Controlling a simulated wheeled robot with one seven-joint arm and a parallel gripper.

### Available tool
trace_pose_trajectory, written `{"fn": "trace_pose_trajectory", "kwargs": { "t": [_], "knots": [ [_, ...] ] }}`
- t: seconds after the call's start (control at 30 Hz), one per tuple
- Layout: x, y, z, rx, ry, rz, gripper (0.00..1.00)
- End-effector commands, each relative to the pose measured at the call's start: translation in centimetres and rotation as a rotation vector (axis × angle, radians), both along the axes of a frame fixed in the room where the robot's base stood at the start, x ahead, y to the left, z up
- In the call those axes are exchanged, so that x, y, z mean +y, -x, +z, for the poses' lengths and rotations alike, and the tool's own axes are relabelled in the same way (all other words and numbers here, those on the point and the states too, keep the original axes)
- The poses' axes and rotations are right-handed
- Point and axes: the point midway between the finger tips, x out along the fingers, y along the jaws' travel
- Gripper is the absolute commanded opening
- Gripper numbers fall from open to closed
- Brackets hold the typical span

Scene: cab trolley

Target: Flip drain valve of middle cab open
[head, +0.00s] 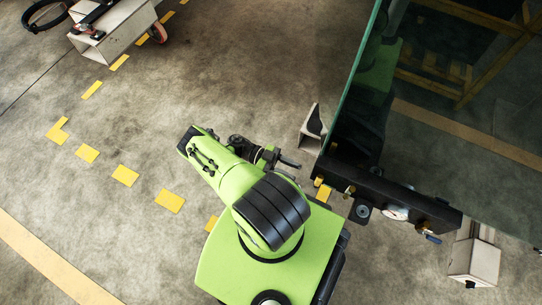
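A glass-sided cab (455,130) fills the right side of the head view. A black bar (385,195) runs along its near edge with brass fittings and a round white gauge (397,213). A small valve with a blue lever (432,238) is at the bar's right end; I cannot tell whether it is the drain valve or how it is set. My gripper (289,164) is left of the bar's left end, apart from it and well away from the blue lever. It looks empty; its fingers are too small to tell open from shut.
A yellow piece (323,192) is at the bar's left end. A pale bracket-like foot (312,130) and a pale box (474,262) stand by the cab. A wheeled trolley (112,28) is at the upper left. The floor (90,190) on the left is clear, with yellow markings.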

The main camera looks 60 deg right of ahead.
Motion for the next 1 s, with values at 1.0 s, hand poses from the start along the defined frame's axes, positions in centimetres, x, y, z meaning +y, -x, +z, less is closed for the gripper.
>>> {"fn": "trace_pose_trajectory", "kwargs": {
  "t": [1.0],
  "knots": [
    [0.3,-8.1,-0.1,0.001,-0.001,-0.001,0.38]
  ]
}}
